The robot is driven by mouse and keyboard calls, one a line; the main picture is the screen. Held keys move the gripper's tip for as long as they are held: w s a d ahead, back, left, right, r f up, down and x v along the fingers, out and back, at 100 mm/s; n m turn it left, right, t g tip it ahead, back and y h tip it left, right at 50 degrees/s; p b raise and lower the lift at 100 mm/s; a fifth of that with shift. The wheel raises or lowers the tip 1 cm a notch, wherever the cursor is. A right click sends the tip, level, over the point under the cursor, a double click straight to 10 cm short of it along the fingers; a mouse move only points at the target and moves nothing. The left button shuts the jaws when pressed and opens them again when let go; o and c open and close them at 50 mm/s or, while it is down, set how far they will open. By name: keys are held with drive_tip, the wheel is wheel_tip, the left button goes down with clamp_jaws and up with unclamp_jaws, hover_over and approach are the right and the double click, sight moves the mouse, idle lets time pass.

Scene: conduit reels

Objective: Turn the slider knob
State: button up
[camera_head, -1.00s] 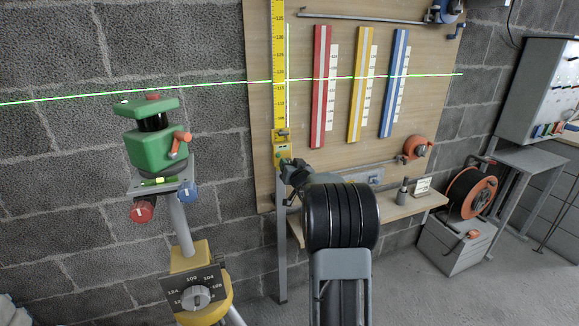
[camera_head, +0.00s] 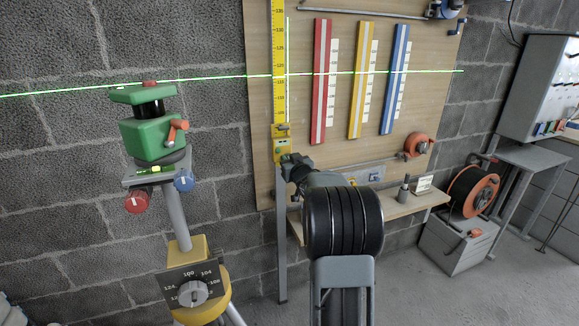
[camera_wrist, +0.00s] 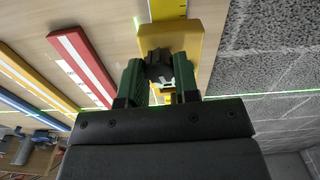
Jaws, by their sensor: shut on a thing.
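A yellow scale (camera_head: 279,60) runs up the board, with a yellow slider (camera_head: 282,150) at its lower end. The slider also shows in the wrist view (camera_wrist: 205,42). My gripper (camera_head: 293,163) is at the slider, seen from behind, with my arm blocking part of the view. In the wrist view its two green fingers (camera_wrist: 160,85) are shut on the dark slider knob (camera_wrist: 158,62), which stands out from the slider's face. The knob's turn angle cannot be read.
A green laser level (camera_head: 153,135) stands on a tripod at left, casting a green line across wall and board. Red (camera_head: 321,80), yellow (camera_head: 361,80) and blue (camera_head: 395,80) strips hang right of the scale. A shelf (camera_head: 400,207) juts out below; a cable reel (camera_head: 472,192) stands at right.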

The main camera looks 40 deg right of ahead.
drive_tip(key=n+b, duration=1.5)
drive_tip(key=n, duration=1.1)
drive_tip(key=shift+n, duration=0.7)
drive_tip(key=o, duration=0.9)
drive_tip(key=shift+v, duration=6.9)
